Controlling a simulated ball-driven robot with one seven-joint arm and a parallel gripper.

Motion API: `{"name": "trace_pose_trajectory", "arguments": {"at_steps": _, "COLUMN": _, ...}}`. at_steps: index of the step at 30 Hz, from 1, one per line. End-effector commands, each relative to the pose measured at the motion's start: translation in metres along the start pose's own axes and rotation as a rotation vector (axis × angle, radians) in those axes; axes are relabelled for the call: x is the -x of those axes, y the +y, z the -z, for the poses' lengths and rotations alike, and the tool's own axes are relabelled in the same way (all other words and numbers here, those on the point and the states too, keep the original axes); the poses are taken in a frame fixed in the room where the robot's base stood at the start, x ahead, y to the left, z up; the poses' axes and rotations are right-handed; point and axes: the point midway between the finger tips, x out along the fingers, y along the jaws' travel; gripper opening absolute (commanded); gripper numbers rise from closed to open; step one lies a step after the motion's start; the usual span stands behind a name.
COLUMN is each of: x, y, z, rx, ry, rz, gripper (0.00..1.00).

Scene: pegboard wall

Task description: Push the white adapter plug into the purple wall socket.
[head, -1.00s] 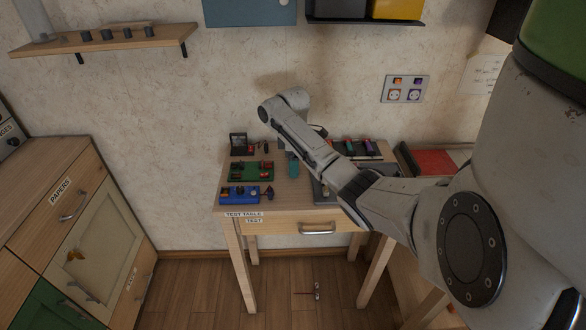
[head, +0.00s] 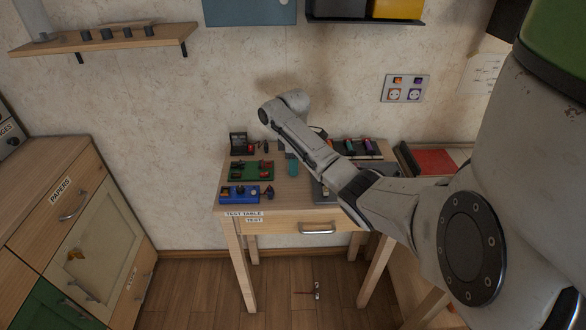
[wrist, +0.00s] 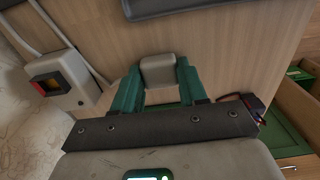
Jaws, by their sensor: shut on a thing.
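The white adapter plug (wrist: 158,72) shows in the wrist view as a pale, rounded block between the two green fingers. My gripper (wrist: 157,85) is shut on it, above a wooden surface. The plug's prongs are hidden. In the head view my gripper (head: 292,165) hangs low over the table, and its teal fingers show beneath the arm; the plug cannot be made out there. The purple wall socket (head: 414,95) is on the right side of a grey wall panel (head: 428,85), beyond and to the right of my gripper and well apart from it.
An orange-marked socket (head: 394,95) sits left of the purple one. The test table (head: 285,205) carries a blue board (head: 240,196), a green board (head: 250,172) and other small parts. The wrist view shows a pale switch box (wrist: 62,82) at left. A shelf (head: 105,40) juts out upper left.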

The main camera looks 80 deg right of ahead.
Motion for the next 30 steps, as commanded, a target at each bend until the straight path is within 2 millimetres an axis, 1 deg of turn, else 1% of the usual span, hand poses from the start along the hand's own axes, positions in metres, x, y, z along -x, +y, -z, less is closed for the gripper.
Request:
{"name": "trace_pose_trajectory", "arguments": {"at_steps": 8, "x": 0.001, "y": 0.0, "z": 0.0, "rx": 0.0, "ry": 0.0, "rz": -0.001, "gripper": 0.15}}
{"name": "trace_pose_trajectory", "arguments": {"at_steps": 14, "x": 0.01, "y": 0.001, "z": 0.001, "rx": 0.001, "ry": 0.002, "rz": -0.002, "gripper": 0.15}}
{"name": "trace_pose_trajectory", "arguments": {"at_steps": 19, "x": 0.031, "y": 0.001, "z": 0.001, "rx": 0.001, "ry": 0.003, "rz": -0.003, "gripper": 0.15}}
{"name": "trace_pose_trajectory", "arguments": {"at_steps": 25, "x": 0.052, "y": -0.015, "z": -0.007, "rx": 0.001, "ry": 0.003, "rz": -0.002, "gripper": 0.15}}
{"name": "trace_pose_trajectory", "arguments": {"at_steps": 27, "x": 0.065, "y": -0.022, "z": -0.011, "rx": 0.0, "ry": 0.002, "rz": 0.0, "gripper": 0.15}}
{"name": "trace_pose_trajectory", "arguments": {"at_steps": 30, "x": 0.076, "y": -0.031, "z": -0.015, "rx": 0.0, "ry": 0.002, "rz": 0.0, "gripper": 0.15}}
